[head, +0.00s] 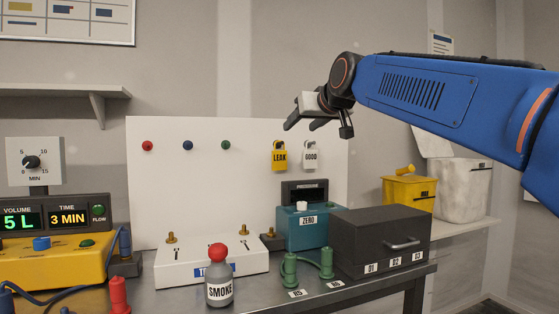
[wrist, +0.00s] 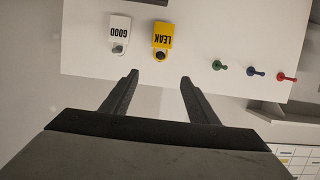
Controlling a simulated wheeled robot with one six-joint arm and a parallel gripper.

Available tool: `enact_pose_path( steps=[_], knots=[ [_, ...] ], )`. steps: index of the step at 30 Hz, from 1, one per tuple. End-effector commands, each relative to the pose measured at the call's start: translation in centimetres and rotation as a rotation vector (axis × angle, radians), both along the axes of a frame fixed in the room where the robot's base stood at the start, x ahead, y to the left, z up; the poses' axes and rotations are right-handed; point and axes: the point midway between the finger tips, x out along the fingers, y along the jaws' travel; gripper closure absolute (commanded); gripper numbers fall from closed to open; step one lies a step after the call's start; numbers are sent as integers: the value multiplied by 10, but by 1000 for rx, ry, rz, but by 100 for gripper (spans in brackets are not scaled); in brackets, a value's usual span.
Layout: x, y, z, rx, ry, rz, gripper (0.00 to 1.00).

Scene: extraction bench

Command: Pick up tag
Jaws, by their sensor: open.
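Two tags hang on the white back panel. The yellow LEAK tag (head: 279,157) is on the left and the white GOOD tag (head: 310,158) is just right of it. In the wrist view, which shows the panel upside down, the LEAK tag (wrist: 164,35) lies nearly in line with the gap between my fingers, and the GOOD tag (wrist: 120,30) is left of it. My gripper (head: 317,130) is open and empty, in front of the panel and above the tags in the head view. Both fingers of my gripper (wrist: 159,77) show apart in the wrist view, clear of both tags.
Red (head: 147,146), blue (head: 188,146) and green (head: 226,146) pegs stick out of the panel (head: 180,195). Below stand a teal ZERO device (head: 292,238), a dark drawer box (head: 360,238), green fittings (head: 327,262) and a SMOKE bottle (head: 219,290). The space before the tags looks clear.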

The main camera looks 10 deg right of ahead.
Motion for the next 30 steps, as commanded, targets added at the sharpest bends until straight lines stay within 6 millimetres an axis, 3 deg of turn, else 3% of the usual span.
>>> enact_pose_path(
  steps=[19,30],
  knots=[
    [98,12,-31,0,2,0,46],
    [120,15,-38,0,0,0,46]
  ],
)
